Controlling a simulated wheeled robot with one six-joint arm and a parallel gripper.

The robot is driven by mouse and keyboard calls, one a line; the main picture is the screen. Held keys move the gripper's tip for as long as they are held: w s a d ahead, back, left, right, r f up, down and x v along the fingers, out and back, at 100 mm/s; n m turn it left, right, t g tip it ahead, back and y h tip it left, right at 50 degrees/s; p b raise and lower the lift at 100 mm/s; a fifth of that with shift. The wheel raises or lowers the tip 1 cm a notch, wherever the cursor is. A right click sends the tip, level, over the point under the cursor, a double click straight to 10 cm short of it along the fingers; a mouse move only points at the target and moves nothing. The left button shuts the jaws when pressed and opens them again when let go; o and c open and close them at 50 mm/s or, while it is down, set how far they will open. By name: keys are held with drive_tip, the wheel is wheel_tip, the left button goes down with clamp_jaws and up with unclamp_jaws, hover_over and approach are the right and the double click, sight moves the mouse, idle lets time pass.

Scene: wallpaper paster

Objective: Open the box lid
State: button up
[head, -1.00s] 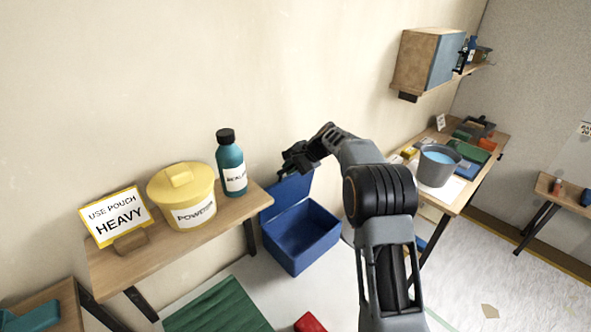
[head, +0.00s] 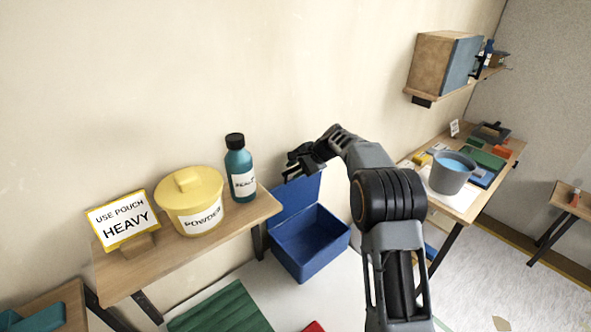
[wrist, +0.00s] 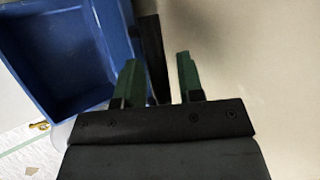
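The blue box (head: 310,245) stands on the floor against the wall, and its inside shows empty. Its blue lid (head: 298,194) is raised and stands roughly upright at the wall side. My gripper (head: 292,160) is just above the lid's upper edge in the head view, where its fingers are too dark and small to make out. In the wrist view the box (wrist: 62,50) fills the upper left. There my gripper (wrist: 158,75) has its two green fingers apart, with nothing clearly between them.
A wooden shelf table (head: 172,262) left of the box bears a yellow powder tub (head: 190,203), a teal bottle (head: 241,168) and a sign (head: 124,220). Right of my arm, a worktable (head: 455,203) holds a grey bucket (head: 452,174). A green ribbed mat (head: 222,312) lies in front.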

drive_tip(key=shift+o, duration=0.4)
drive_tip(key=b+v, duration=0.2)
drive_tip(key=v, duration=1.1)
drive_tip(key=shift+d+r, duration=0.15)
drive_tip(key=shift+r, duration=0.2)
drive_tip(key=shift+s, duration=0.1)
